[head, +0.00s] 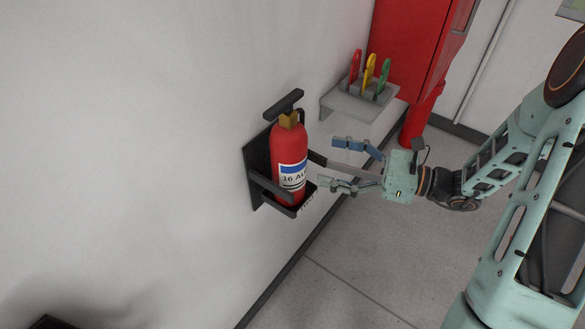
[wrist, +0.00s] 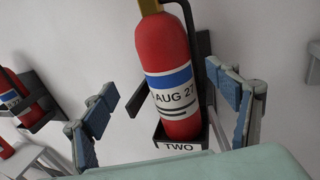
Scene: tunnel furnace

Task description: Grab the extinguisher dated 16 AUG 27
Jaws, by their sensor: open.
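A red extinguisher (head: 290,158) with a black handle stands upright in a black wall bracket (head: 257,168). Its label begins "16 AU" in the head view. In the wrist view the extinguisher (wrist: 166,60) shows a label ending "AUG 27", and its bracket (wrist: 178,148) reads "TWO". My gripper (head: 338,164) is open and empty, its fingers pointing at the extinguisher from the right. In the wrist view the two fingers appear to the left and right of the extinguisher's lower body, with a gap on both sides.
A grey wall shelf (head: 357,103) holds red, yellow and green-handled tools behind. A red cabinet (head: 415,40) stands beyond it. Another labelled red extinguisher (wrist: 18,95) hangs at the left in the wrist view. The floor (head: 350,260) in front is clear.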

